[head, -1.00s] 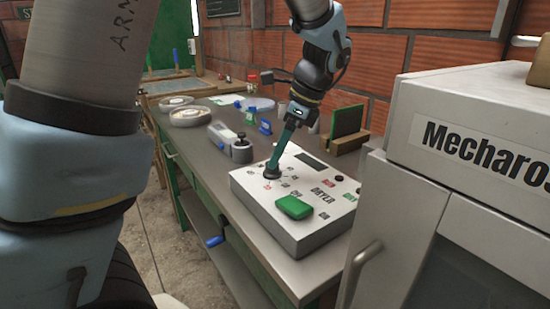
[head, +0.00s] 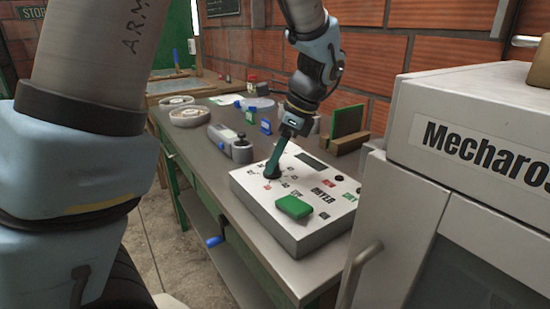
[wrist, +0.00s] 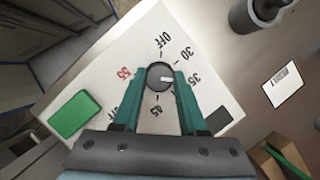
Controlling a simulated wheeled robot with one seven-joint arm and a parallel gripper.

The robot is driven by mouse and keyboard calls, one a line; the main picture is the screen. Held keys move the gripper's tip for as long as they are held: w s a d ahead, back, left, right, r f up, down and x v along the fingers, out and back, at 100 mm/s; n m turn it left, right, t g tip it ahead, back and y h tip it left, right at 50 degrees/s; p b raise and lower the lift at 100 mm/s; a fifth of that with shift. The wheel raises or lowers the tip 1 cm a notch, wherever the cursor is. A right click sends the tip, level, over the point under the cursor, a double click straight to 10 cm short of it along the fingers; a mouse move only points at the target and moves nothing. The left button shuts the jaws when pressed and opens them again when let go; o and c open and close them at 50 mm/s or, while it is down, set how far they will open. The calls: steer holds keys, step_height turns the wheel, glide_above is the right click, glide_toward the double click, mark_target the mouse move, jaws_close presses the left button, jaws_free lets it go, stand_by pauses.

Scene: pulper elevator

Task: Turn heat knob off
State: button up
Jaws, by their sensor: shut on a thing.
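The heat knob (wrist: 159,72) is a small dark round knob on the white dryer control box (head: 268,212). In the wrist view its white mark points right, roughly toward the printed 35. OFF is printed just above the knob, with 30, 35, 45 and a red 55 around it. My gripper (head: 272,172) reaches down onto the knob from above. In the wrist view, its two teal fingers (wrist: 160,82) are closed on the knob's left and right sides. In the head view the fingers mostly hide the knob.
A green block-like button (head: 294,207) stands up from the box's front. A grey device with a black knob (head: 239,150) stands behind it on the bench. A green board in a wooden stand (head: 348,122) is at the back right. A grey Mecharos machine (head: 425,190) stands close on the right.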

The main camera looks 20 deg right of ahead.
jaws_close()
steer(key=shift+r+n+p, duration=0.15)
steer(key=shift+n+p, duration=0.25)
steer(key=shift+p, duration=0.15)
steer(key=n+g+p, duration=0.1)
steer(key=n+p, duration=0.1)
steer(key=p, duration=0.1)
steer(key=shift+w+r+n+y, duration=0.1)
steer(key=shift+w+n+y, duration=0.05)
steer(key=shift+n+y, duration=0.25)
steer(key=n+g+p, duration=0.2)
steer(key=n+p, duration=0.1)
steer(key=n, duration=0.1)
steer(key=shift+w+n+p, duration=0.1)
steer(key=shift+n+p, duration=0.2)
steer(key=shift+p, duration=0.1)
steer(key=n+g+p, duration=0.1)
steer(key=n, duration=0.1)
steer(key=n+p, duration=0.1)
steer(key=n, duration=0.1)
steer(key=shift+w+n+g+h, duration=0.1)
steer(key=shift+n+g+h, duration=0.2)
steer(key=shift+g+h, duration=0.1)
steer(key=n+p, duration=0.1)
steer(key=n, duration=0.1)
steer(key=n+g+h+p, duration=0.1)
steer(key=n, duration=0.2)
steer(key=shift+w+a+f+h, duration=0.1)
steer(key=shift+f+h, duration=0.1)
steer(key=shift+h, duration=0.1)
